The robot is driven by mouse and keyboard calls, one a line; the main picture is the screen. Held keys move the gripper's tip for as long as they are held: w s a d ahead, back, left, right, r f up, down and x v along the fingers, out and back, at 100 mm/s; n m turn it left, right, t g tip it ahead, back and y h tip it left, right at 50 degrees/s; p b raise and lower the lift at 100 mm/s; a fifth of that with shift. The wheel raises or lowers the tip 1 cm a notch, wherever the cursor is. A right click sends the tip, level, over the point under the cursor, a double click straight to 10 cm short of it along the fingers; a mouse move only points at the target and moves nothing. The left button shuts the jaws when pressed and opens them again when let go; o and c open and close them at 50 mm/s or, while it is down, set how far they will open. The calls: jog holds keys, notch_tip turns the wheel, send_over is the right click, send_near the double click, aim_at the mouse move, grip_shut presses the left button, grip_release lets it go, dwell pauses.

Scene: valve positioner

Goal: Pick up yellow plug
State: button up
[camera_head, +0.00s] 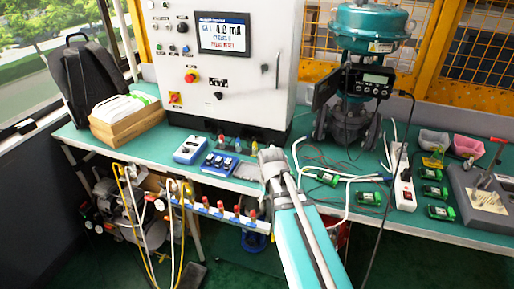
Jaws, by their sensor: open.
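My gripper (271,157) reaches in over the front edge of the green bench at the middle, seen from behind along my teal arm. Its jaws are open, and I see nothing held in them. A row of small coloured plugs (238,144) stands just left of and behind the gripper, in front of the grey cabinet. They are too small to make out a yellow one for certain, and the gripper may hide part of the row.
The control cabinet (222,88) stands behind the gripper. A blue meter (190,150) and a blue device (219,164) lie to its left. A teal valve actuator (368,35), loose cables, a white power strip (404,178) and green modules (440,212) crowd the right.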

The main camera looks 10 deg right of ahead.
jog(key=shift+r, duration=0.25)
